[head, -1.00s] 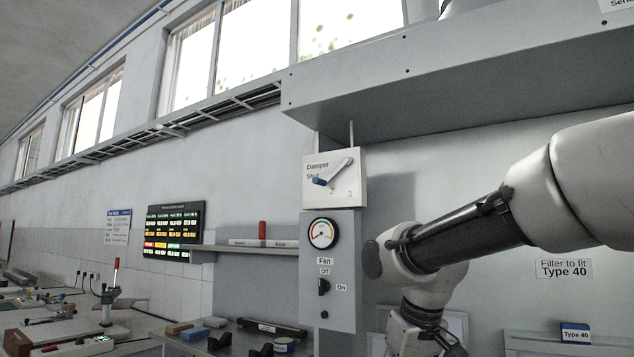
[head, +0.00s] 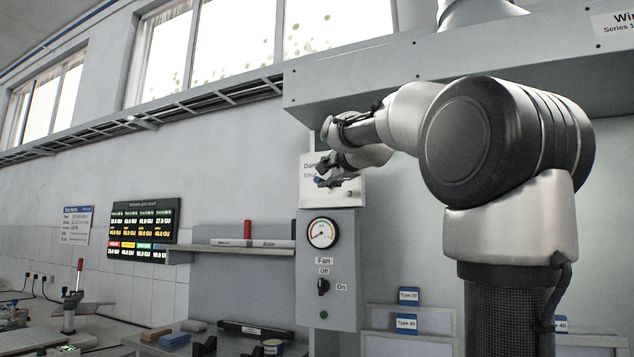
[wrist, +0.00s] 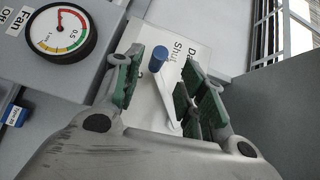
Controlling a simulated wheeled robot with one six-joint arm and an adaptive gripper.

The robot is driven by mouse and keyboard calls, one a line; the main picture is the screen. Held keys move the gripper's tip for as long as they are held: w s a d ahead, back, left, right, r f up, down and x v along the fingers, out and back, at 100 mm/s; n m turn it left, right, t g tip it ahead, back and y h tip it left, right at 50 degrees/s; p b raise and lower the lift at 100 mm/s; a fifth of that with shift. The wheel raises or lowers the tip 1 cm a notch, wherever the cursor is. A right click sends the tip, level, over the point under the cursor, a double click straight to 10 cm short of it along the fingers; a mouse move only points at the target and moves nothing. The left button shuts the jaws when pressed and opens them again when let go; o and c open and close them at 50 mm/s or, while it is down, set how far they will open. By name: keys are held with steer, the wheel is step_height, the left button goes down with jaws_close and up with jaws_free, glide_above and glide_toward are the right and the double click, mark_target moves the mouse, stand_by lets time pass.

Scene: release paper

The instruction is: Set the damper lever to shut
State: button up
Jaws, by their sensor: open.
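The damper plate (head: 352,190) is a white panel on the wall box, partly hidden by my arm in the head view. In the wrist view the plate (wrist: 146,86) fills the middle, with the "Shut" label (wrist: 178,50) near the top. The white damper lever (wrist: 167,98) has a blue knob (wrist: 158,57) just beside that label; its exact setting is hard to tell. My gripper (wrist: 162,72) is open, its green-padded fingers on either side of the lever and knob in this view. Contact cannot be told. In the head view my gripper (head: 332,180) is in front of the plate.
Below the plate are a round gauge (head: 322,233) and the fan switch (head: 323,287). A grey hood (head: 400,95) overhangs above. A shelf (head: 230,250) juts out at left, beside a dark display board (head: 143,230). Small blue type labels show at lower right.

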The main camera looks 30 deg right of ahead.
mark_target(321, 179)
steer(key=w, duration=0.4)
steer(key=w+d, duration=0.1)
steer(key=w, duration=0.2)
steer(key=shift+w+f, duration=0.1)
steer(key=shift+f, duration=0.3)
jaws_close()
